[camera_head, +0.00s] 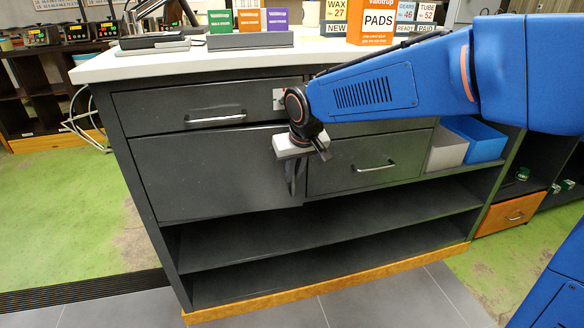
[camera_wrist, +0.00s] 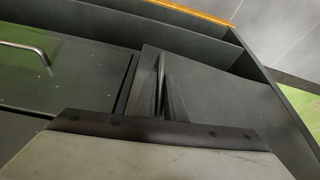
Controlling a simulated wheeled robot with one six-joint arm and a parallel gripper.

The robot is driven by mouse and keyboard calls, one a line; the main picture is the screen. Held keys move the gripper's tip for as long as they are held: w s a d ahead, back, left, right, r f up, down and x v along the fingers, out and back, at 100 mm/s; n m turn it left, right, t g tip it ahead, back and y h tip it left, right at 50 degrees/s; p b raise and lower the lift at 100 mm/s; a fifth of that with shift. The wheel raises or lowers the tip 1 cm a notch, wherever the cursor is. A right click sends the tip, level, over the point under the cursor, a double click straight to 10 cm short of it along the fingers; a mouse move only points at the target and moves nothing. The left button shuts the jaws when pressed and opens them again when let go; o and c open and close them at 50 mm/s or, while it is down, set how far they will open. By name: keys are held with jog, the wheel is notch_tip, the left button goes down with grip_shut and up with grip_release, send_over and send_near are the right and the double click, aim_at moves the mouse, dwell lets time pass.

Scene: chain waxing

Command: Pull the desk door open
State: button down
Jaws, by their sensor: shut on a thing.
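The desk door (camera_head: 205,178) is the large dark grey panel at the left of the desk, below a long drawer. My gripper (camera_head: 294,182) is at the door's right edge, pointing down in the head view. In the wrist view the door (camera_wrist: 222,105) lies at the right, and its thin metal handle (camera_wrist: 161,68) stands between the fingers. My gripper (camera_wrist: 163,100) is shut on this handle. A dark slit runs between door and neighbouring drawer; the door's right edge seems to stand slightly out. In the head view my gripper hides the handle.
The long drawer (camera_head: 215,119) above and the right drawer (camera_head: 370,163) are closed, with bar handles. Open shelves (camera_head: 330,238) lie below. Blue (camera_head: 472,140) and white bins stand at the right. The floor (camera_head: 60,205) before the door's left side is clear.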

jog(key=s+a+m+h, duration=0.15)
jog(key=s+a, duration=0.25)
jog(key=s, duration=1.1)
jog(key=s+a+m, duration=0.2)
jog(key=s+a, duration=0.2)
jog(key=s, duration=1.1)
jog(key=s+a+m+h, duration=0.1)
jog(key=s+a+m, duration=0.3)
jog(key=a, duration=0.9)
jog(key=s+a+m+h, duration=0.2)
jog(key=s+a+m, duration=0.3)
jog(key=s+a, duration=0.6)
jog(key=shift+s+a+g, duration=0.2)
jog(key=shift+a+g, duration=0.1)
jog(key=shift+a, duration=1.35)
jog(key=c, duration=1.8)
grip_release()
jog(key=shift+c, duration=0.2)
jog(key=shift+r, duration=0.1)
